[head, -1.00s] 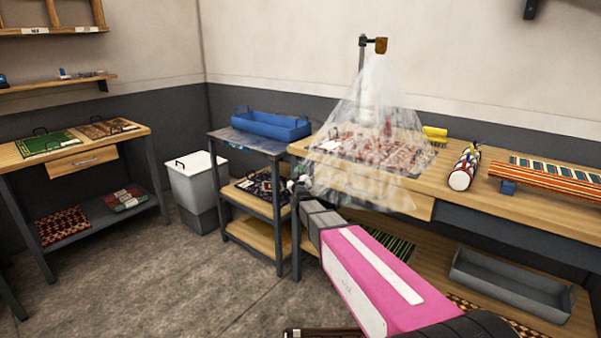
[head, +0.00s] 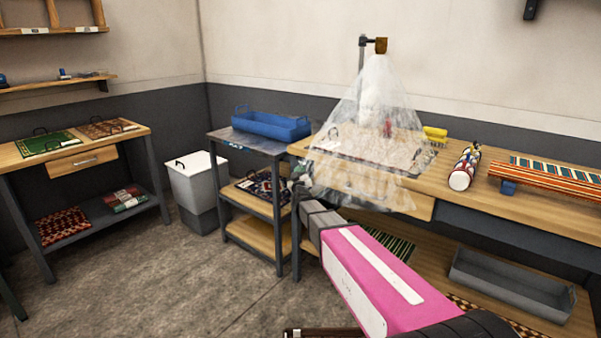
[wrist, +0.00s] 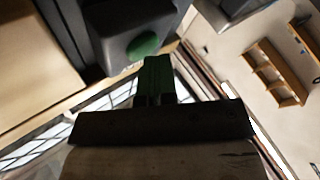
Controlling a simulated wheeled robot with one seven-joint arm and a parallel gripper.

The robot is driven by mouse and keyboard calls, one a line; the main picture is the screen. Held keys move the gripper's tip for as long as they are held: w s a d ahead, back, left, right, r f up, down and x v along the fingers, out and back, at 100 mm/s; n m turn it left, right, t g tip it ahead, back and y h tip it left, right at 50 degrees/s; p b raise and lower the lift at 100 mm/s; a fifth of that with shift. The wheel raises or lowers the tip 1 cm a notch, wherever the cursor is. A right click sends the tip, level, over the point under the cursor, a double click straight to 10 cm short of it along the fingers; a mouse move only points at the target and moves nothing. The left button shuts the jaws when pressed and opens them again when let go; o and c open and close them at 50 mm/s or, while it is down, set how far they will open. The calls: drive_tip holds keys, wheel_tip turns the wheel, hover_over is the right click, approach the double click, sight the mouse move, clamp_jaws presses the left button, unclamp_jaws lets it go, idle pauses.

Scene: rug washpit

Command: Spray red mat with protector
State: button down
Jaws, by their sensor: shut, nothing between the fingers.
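A patterned mat (head: 408,156) lies flat on the long wooden bench under a wide, whitish spray cone (head: 365,140). The cone falls from a brass-coloured nozzle (head: 381,46) on a wall-side post. The spray blurs the mat, which shows grey with dull red patches. My gripper (head: 299,184) is at the bench's front left corner, low beside the spray. In the wrist view its green-padded fingers (wrist: 158,72) are shut and empty, close to a round green button (wrist: 143,45) on a grey box. Contact with the button cannot be told.
A red item (head: 388,128) shows blurred behind the spray. A blue tray (head: 271,124) tops the cart to the left. A white bin (head: 198,183) stands beyond; floor is clear.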

idle(0.8)
drive_tip(key=shift+s+a, duration=0.6)
drive_tip(key=shift+s, duration=0.15)
drive_tip(key=s+a, duration=0.1)
drive_tip(key=s, duration=0.1)
drive_tip(key=s+a, duration=0.2)
idle(0.4)
